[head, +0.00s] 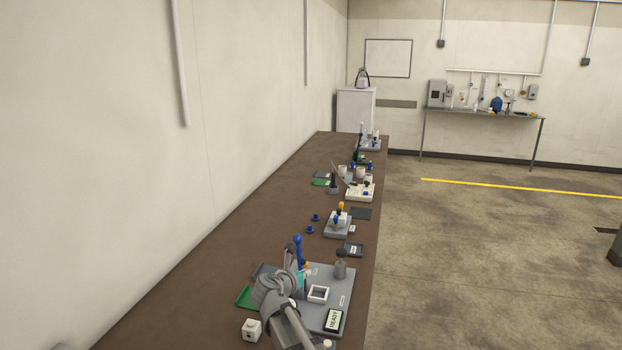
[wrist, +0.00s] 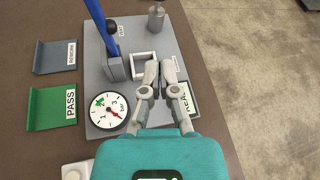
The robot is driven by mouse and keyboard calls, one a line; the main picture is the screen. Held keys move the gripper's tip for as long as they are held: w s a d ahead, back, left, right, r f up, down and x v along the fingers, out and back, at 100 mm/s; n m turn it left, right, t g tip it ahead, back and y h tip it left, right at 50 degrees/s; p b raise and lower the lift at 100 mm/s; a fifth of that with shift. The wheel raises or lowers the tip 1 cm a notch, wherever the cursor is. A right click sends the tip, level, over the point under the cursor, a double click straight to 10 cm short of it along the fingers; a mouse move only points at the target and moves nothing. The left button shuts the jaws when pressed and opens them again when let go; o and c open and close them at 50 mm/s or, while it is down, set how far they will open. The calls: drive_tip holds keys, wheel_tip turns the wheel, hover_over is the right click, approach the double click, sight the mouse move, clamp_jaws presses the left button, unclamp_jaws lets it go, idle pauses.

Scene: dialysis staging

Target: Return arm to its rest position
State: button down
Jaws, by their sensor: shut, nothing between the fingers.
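My gripper (wrist: 160,72) is shut and empty in the wrist view. In the head view my arm reaches over the same board (head: 318,322) on the brown bench. A small teal part of my gripper (head: 299,281) shows there, but its fingertips are hidden. A round pressure gauge (wrist: 108,111) is left of the fingers in the wrist view. A display (head: 333,320) reading READY lies on the board and is partly covered by my right finger in the wrist view.
A blue-handled lever (head: 297,250) stands upright near my arm. A green PASS tray (wrist: 50,108) and a dark REWORK tray (wrist: 54,56) lie left of the board. A grey post (head: 340,266) stands at its far side. More stations line the bench (head: 275,210). The floor at right is open.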

drive_tip(key=s+d+f+m+g+y, duration=0.1)
drive_tip(key=s+d+f+m+g, duration=0.35)
drive_tip(key=d+m, duration=0.4)
drive_tip(key=s+d+f+m+g, duration=0.3)
drive_tip(key=s+d+m, duration=0.35)
drive_tip(key=m, duration=0.25)
drive_tip(key=s+d+f+m+g+y, duration=0.1)
drive_tip(key=s+d+m+g+y, duration=0.1)
drive_tip(key=s+m, duration=0.4)
drive_tip(key=s+d+f+m+g+y+p, duration=0.1)
drive_tip(key=s+d+f+m+g+y, duration=0.1)
drive_tip(key=s+m, duration=0.3)
drive_tip(key=shift+s+d+m+y, duration=0.3)
drive_tip(key=shift+m+y, duration=0.5)
drive_tip(key=shift+m, duration=1.05)
drive_tip(key=shift+g, duration=0.25)
